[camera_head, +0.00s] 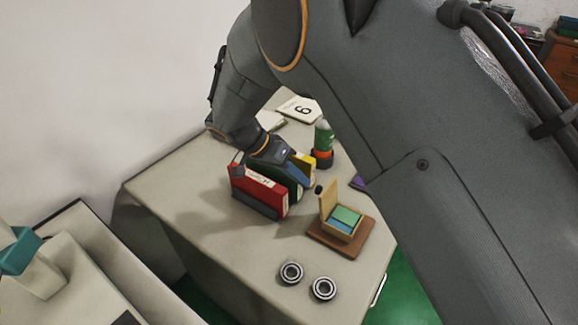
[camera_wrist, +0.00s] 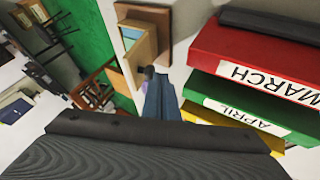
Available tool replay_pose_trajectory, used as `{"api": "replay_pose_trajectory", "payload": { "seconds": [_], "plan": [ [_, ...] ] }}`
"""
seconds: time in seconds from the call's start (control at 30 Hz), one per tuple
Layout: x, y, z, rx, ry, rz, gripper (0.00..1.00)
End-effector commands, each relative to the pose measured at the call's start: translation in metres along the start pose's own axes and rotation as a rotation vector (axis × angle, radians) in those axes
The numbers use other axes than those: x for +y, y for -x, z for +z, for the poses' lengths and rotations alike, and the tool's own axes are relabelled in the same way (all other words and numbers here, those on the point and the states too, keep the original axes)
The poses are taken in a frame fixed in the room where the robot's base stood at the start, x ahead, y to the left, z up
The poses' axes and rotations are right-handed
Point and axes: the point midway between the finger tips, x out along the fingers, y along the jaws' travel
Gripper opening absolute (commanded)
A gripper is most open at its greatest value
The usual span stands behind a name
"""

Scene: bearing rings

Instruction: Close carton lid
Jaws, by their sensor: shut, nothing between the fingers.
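The carton (camera_head: 343,229) is a small tan box on a brown board (camera_head: 330,242), holding green and blue contents. Its lid (camera_head: 329,199) stands open, roughly upright, on the left side, with a dark knob near its top. In the wrist view the lid (camera_wrist: 139,57) and knob (camera_wrist: 149,72) show just beyond my fingertips. My gripper (camera_head: 304,182) is shut and empty, its blue fingers angled down over the binders toward the lid. In the wrist view the shut fingers (camera_wrist: 157,85) end close to the knob; I cannot tell whether they touch.
A red binder (camera_head: 258,190) labelled MARCH, a green binder (camera_wrist: 245,101) labelled APRIL and a yellow binder (camera_wrist: 222,119) stand beside my gripper. Two bearing rings (camera_head: 291,273) (camera_head: 323,289) lie near the front edge. A green-topped bottle (camera_head: 323,138) stands behind. The table's left front is clear.

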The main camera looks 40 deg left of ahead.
Motion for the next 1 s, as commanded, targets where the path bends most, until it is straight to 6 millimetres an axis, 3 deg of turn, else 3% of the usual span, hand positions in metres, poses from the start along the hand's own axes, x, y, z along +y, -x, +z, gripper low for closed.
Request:
{"api": "replay_pose_trajectory", "payload": {
  "seconds": [0.3, 1.0],
  "plan": [
    [0.0, -0.022, 0.0, 0.0, -0.001, -0.001, 0.0],
    [0.004, -0.019, 0.001, -0.008, -0.018, -0.055, 0.0]
  ]
}}
